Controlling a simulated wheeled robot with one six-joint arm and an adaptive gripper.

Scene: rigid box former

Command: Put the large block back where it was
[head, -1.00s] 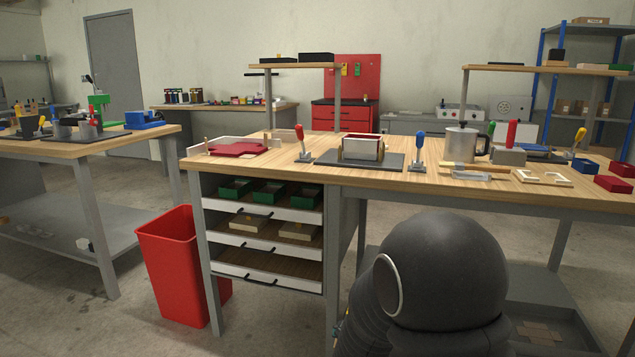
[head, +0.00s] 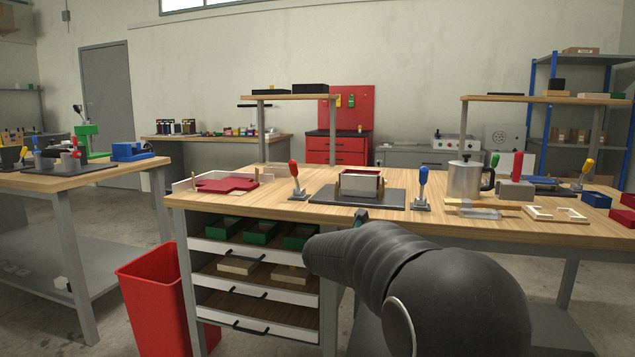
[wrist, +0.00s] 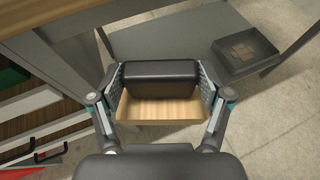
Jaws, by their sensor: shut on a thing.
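My gripper (wrist: 160,98) is shut on the large block (wrist: 160,109), which shows a light wood face and a dark rounded part in the wrist view. The block is held between both fingers, clear of the bench, with the floor and a lower shelf behind it. In the head view only a small teal-marked bit of my gripper (head: 361,216) shows beside the bench's front edge; my arm hides the rest and the block. On the bench, a red-and-white box (head: 361,184) sits on a dark base plate (head: 330,196), between red-handled and blue-handled clamps.
The open drawers (head: 250,286) under the bench hold green bins above and tan blocks below; the lowest looks empty. A red bin (head: 150,300) stands left of them. A metal mug (head: 464,181) and white frames (head: 555,214) are on the bench's right. A grey tray (wrist: 245,56) lies low.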

